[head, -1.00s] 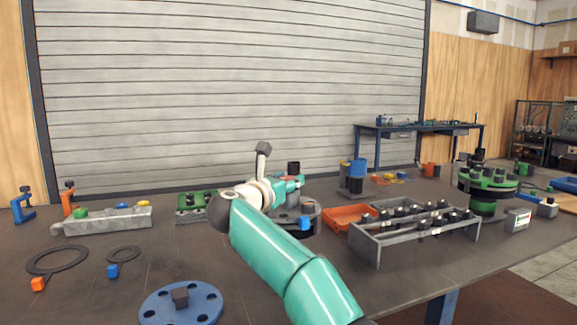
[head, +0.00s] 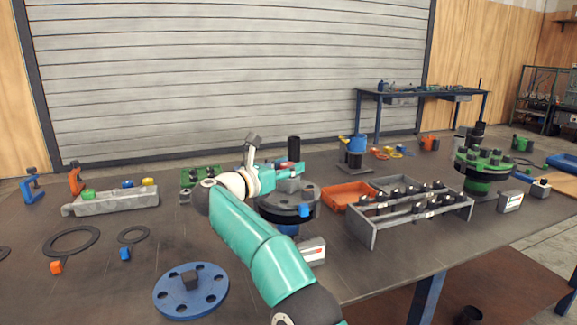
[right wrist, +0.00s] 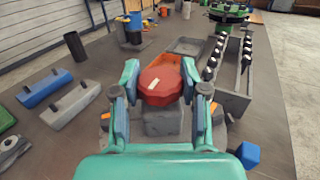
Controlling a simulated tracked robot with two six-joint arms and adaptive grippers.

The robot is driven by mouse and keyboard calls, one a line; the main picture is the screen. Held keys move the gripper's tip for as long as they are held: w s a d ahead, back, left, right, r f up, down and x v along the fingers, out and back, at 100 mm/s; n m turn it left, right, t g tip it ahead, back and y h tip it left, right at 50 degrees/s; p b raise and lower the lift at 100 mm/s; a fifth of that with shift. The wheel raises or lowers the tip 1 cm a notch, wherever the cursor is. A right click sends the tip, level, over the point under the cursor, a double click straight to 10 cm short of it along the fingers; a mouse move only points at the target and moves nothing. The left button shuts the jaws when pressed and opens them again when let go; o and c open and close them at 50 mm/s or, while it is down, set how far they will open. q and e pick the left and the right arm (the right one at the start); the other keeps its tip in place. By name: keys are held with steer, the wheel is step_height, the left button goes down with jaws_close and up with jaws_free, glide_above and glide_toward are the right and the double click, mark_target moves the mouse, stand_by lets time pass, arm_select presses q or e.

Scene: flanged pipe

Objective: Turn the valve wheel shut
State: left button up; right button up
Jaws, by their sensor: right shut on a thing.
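The valve wheel (right wrist: 160,86) is a red, faceted disc with a white mark on top. It sits above a grey block (right wrist: 163,122) in the right wrist view. My right gripper (right wrist: 160,90) has a finger on each side of the wheel and is shut on it. In the head view my right gripper (head: 287,170) is seen side-on above a dark round flange (head: 285,207), and its own links hide most of the wheel. My left gripper is in neither view.
An orange tray (head: 347,195) and a grey rack of bolts (head: 412,215) stand right of the flange. A green flange (head: 484,163) is farther right. A blue disc (head: 190,292) lies in front, left of my arm. Bare tabletop lies at the front left.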

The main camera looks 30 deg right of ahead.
steer(key=o, duration=1.2)
steer(key=shift+d, duration=0.1)
steer(key=shift+c, duration=0.2)
steer(key=v, duration=1.2)
steer(key=shift+f, duration=0.2)
